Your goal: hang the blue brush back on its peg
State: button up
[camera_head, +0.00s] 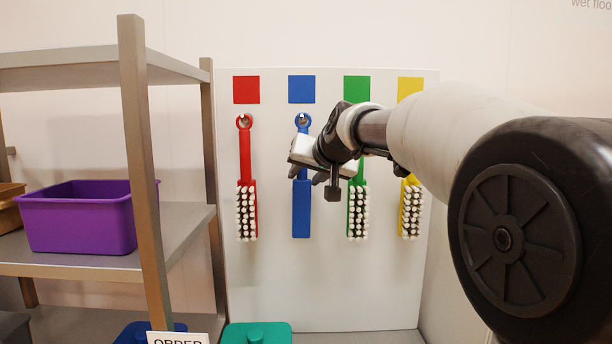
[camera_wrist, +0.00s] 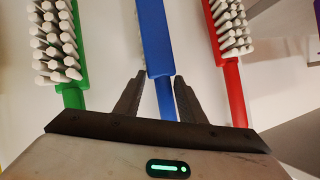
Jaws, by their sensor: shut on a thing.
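The blue brush (camera_head: 301,208) is upright in front of the white board, under the blue square (camera_head: 302,89). Its top ring surrounds or overlaps a small metal peg (camera_head: 303,118); I cannot tell how deep the peg sits in it. Its bristles do not show; a plain blue face is toward the head camera. My gripper (camera_head: 301,172) is at the upper handle, hiding part of it. In the wrist view, the fingers of my gripper (camera_wrist: 160,84) are on either side of the blue handle (camera_wrist: 164,98), shut on it.
A red brush (camera_head: 245,165) hangs left; green (camera_head: 357,205) and yellow (camera_head: 410,208) brushes hang right, close to my gripper. A shelf rack with a purple bin (camera_head: 78,220) stands left. A teal lidded container (camera_head: 256,334) is below.

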jog(key=o, duration=1.1)
jog(key=v, duration=1.7)
jog(key=s+d+f+g+h+p, duration=0.1)
jog(key=s+d+f+g+p, duration=0.1)
jog(key=s+f, duration=0.4)
jog(key=s+d+f+g+h+p, duration=0.1)
jog(key=s+d+f+g+p, duration=0.1)
jog(key=s+f, duration=0.5)
jog(key=s+d+f+g+h+p, duration=0.1)
jog(key=s+d+f+p, duration=0.3)
jog(key=s, duration=0.9)
notch_tip(320, 180, down, 3)
jog(key=shift+d+r+n+g+h+p, duration=0.15)
jog(key=shift+d+n+g+h+p, duration=0.2)
jog(key=shift+g+p, duration=0.45)
jog(key=shift+a, duration=0.1)
